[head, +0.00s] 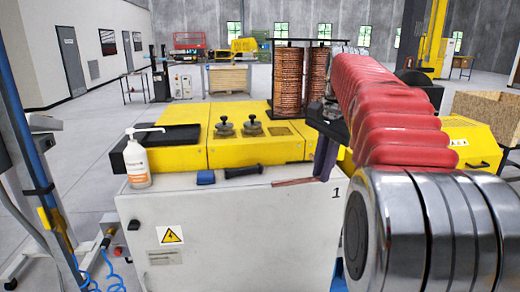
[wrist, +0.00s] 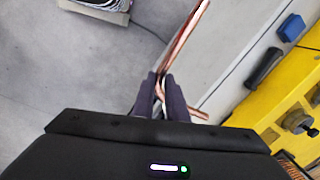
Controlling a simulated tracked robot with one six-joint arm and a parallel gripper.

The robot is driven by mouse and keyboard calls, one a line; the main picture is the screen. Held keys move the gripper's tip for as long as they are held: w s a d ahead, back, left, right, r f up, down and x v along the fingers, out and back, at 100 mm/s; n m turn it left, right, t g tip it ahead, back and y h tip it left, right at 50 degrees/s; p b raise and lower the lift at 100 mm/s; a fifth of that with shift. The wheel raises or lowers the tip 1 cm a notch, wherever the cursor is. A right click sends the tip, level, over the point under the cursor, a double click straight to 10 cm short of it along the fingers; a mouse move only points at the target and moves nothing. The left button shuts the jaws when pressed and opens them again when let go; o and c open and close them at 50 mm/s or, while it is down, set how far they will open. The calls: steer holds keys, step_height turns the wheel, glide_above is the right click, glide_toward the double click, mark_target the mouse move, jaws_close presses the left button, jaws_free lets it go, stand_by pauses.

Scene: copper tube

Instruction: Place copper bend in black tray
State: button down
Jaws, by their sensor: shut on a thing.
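The copper bend (wrist: 186,32) is a thin copper tube held between the fingers of my gripper (wrist: 162,84) in the wrist view. One long leg runs up and right, and a short end sticks out to the lower right. In the head view my gripper (head: 325,160) hangs at the right front edge of the machine top, and the bend (head: 293,182) shows as a thin reddish bar to its left. A black tray-like box (head: 128,158) lies at the left end of the yellow machine top, left of my gripper.
A white pump bottle (head: 138,165) stands in front of the black box. A blue block (head: 205,178) and a black handle (head: 243,171) lie along the front ledge. Two dark knobs (head: 252,127) rise from the yellow top (head: 235,150). Tall copper coils (head: 288,78) stand behind.

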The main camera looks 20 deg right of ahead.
mark_target(296, 182)
steer(key=w+a+f+n+y, duration=0.1)
steer(key=w+a+f+n, duration=0.95)
steer(key=f, duration=0.25)
steer(key=w+a+f+n, duration=0.2)
steer(key=a+f, duration=0.5)
steer(key=w+a+f+n+g, duration=0.1)
steer(key=w+a+f+n, duration=0.1)
steer(key=a+f, duration=0.5)
steer(key=shift+w+a+n+g+y, duration=0.3)
steer(key=shift+a+n, duration=0.4)
steer(key=shift+n, duration=0.15)
steer(key=shift+d, duration=0.1)
